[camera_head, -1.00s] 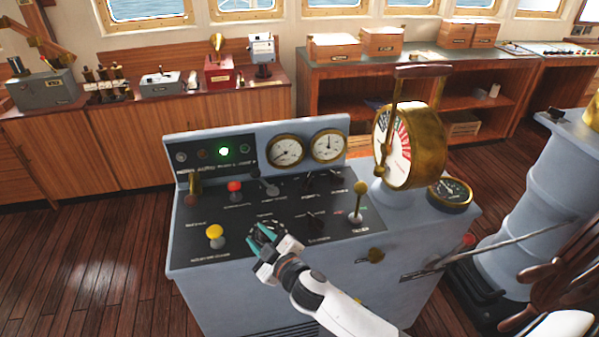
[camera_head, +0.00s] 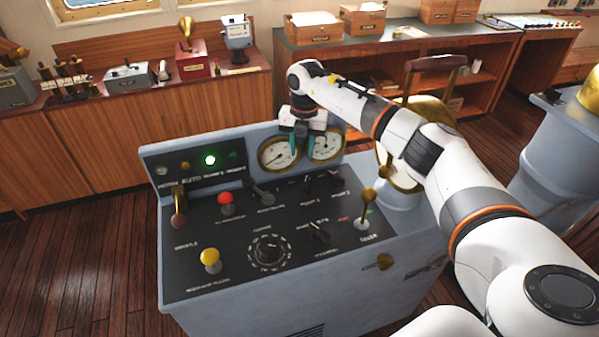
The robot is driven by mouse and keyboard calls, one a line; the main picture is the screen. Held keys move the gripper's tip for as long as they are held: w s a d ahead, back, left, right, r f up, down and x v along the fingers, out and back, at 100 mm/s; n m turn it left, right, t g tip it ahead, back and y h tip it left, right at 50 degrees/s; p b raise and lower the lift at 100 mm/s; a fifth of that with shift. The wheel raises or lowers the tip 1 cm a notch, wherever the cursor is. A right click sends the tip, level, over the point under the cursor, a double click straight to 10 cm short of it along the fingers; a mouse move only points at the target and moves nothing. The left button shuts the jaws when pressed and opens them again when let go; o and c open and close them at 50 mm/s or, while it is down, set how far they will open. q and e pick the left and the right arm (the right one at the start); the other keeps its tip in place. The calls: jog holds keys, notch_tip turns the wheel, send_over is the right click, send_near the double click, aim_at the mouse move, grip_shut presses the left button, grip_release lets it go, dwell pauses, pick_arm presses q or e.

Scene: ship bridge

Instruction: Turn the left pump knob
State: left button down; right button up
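The console's dark panel (camera_head: 205,262) has two small dark knobs side by side at its upper right, below the gauges. The left one (camera_head: 307,185) seems to be the left pump knob; its label is too small to read surely. The right one (camera_head: 335,178) is beside it. My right gripper (camera_head: 306,148) points down in front of the two gauges, above the knobs in the picture. Its teal fingertips are apart, with nothing between them. I see no contact with a knob. My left gripper is not in view.
The panel also carries a round dial knob (camera_head: 270,250), another dark knob (camera_head: 318,232), a yellow-topped lever (camera_head: 210,259), a red-topped lever (camera_head: 226,202) and a brass-topped lever (camera_head: 366,210). The brass telegraph (camera_head: 432,105) stands right, partly behind my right arm.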

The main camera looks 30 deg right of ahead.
aim_at(305, 182)
jog(key=f+p, duration=0.1)
jog(key=f, duration=0.6)
jog(key=f+p, duration=0.1)
jog(key=f, duration=0.2)
jog(key=shift+s+d+f+p, duration=0.2)
jog(key=shift+d+f+p, duration=0.05)
jog(key=shift+d+p, duration=0.1)
jog(key=shift+f, duration=0.45)
grip_shut()
